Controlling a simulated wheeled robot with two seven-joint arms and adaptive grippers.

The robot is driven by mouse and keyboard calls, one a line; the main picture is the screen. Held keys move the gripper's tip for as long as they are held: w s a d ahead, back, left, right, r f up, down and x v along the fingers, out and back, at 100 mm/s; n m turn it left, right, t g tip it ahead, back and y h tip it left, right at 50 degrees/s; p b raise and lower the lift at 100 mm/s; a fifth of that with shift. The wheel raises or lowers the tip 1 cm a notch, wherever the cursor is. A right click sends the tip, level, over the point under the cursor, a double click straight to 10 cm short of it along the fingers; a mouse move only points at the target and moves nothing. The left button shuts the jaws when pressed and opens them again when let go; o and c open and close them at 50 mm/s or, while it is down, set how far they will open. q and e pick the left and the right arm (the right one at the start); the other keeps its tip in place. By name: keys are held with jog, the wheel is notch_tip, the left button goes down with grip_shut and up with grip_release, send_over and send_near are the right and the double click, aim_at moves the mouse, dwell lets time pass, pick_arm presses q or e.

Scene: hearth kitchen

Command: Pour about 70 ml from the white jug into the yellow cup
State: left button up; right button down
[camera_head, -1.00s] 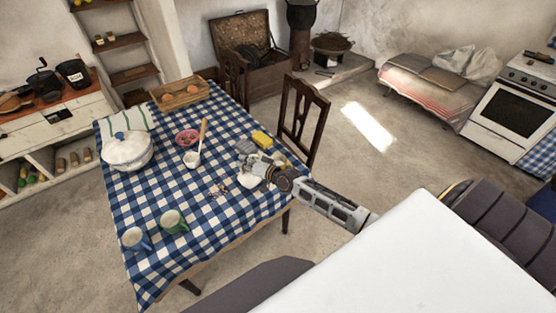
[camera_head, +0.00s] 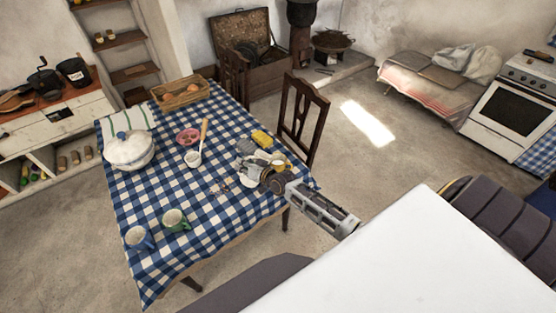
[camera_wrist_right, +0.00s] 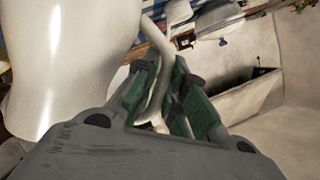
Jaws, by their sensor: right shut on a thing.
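My right gripper (camera_wrist_right: 160,95) is shut on the handle of the white jug (camera_wrist_right: 65,65), whose pale body fills the left of the right wrist view. In the head view my right gripper (camera_head: 264,171) is over the right side of the table, and the jug there is small and partly covered by it. How far the jug tilts, and any liquid, I cannot tell. My left gripper is not in view.
A chair (camera_head: 302,110) stands at the table's right edge.

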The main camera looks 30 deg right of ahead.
jog(key=shift+a+r, duration=0.1)
jog(key=shift+a, duration=0.05)
jog(key=shift+a+f+n+h, duration=0.2)
jog(key=shift+a+n, duration=0.2)
jog(key=shift+a, duration=0.05)
jog(key=shift+a+f+n+h, duration=0.2)
jog(key=shift+a+n, duration=0.2)
jog(key=shift+a, duration=0.05)
jog(key=shift+s+a+f+n+h+b, duration=0.1)
jog(key=shift+a+f+n+h+b, duration=0.2)
jog(key=shift+a+f+n+h, duration=0.6)
jog(key=shift+a+f+n+h+b, duration=0.25)
jog(key=shift+a+f+n+h, duration=0.15)
jog(key=shift+a+f+n, duration=0.85)
jog(key=shift+d+f, duration=0.25)
